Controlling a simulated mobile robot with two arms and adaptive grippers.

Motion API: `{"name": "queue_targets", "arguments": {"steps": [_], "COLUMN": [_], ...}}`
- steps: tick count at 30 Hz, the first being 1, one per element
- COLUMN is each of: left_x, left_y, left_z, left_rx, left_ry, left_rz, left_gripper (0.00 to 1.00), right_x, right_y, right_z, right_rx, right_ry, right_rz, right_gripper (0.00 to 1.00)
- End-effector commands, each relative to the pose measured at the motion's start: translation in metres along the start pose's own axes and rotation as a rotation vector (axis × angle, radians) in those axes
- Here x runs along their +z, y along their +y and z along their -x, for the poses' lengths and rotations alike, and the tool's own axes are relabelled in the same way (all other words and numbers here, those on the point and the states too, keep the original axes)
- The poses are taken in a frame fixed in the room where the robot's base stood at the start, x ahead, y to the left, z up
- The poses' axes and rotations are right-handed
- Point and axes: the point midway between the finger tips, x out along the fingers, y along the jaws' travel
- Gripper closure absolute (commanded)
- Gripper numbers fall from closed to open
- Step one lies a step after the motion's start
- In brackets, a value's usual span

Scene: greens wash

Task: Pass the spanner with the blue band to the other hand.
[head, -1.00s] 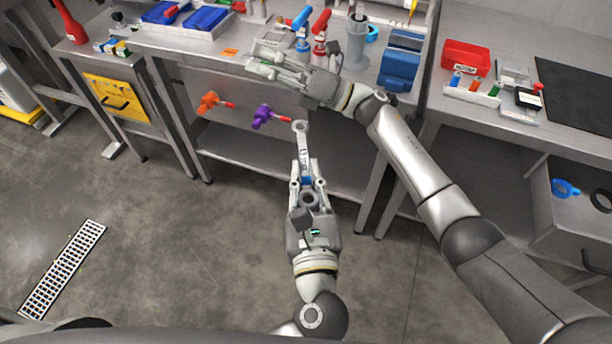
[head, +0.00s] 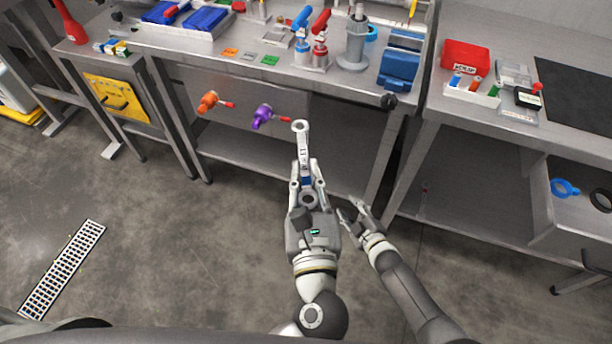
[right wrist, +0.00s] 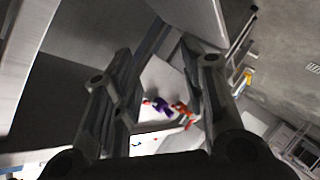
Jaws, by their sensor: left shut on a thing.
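The spanner with the blue band (head: 303,149) is a grey metal tool that points away from me in the head view. Its blue band shows just between the fingers of my left gripper (head: 307,182). That gripper is shut on the spanner near its close end and holds it in the air in front of the bench. My right gripper (head: 354,212) is to the right of my left gripper, close to it and apart from the spanner. In the right wrist view its fingers (right wrist: 158,88) are spread with nothing between them. The spanner is not clearly seen there.
A steel bench (head: 210,56) stands ahead, with an orange valve (head: 208,101) and a purple valve (head: 262,116) at its front. Open floor lies to the left.

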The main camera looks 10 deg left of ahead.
Motion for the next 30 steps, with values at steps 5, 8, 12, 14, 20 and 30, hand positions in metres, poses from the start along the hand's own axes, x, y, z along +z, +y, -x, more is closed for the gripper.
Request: {"name": "queue_targets", "arguments": {"steps": [5, 8, 12, 14, 20, 30], "left_x": [0.0, 0.0, 0.0, 0.0, 0.0, 0.0], "left_y": [0.0, 0.0, 0.0, 0.0, 0.0, 0.0], "left_z": [0.0, 0.0, 0.0, 0.0, 0.0, 0.0], "left_rx": [0.0, 0.0, 0.0, 0.0, 0.0, 0.0], "left_ry": [-0.001, -0.001, -0.001, -0.001, -0.001, -0.001], "left_rz": [0.0, 0.0, 0.0, 0.0, 0.0, 0.0], "left_gripper": [1.0, 1.0, 1.0, 1.0, 1.0, 1.0], "right_x": [0.066, 0.098, 0.138, 0.153, 0.194, 0.227], "right_y": [-0.065, -0.099, -0.148, -0.168, -0.235, -0.318], "right_z": [0.042, 0.069, 0.114, 0.135, 0.213, 0.336], "right_rx": [-0.084, -0.124, -0.174, -0.194, -0.25, -0.304], "right_ry": [-0.19, -0.296, -0.445, -0.509, -0.726, -1.038], "right_rz": [-0.182, -0.278, -0.407, -0.461, -0.63, -0.848], "right_gripper": [0.61, 0.61, 0.61, 0.61, 0.61, 0.61]}}
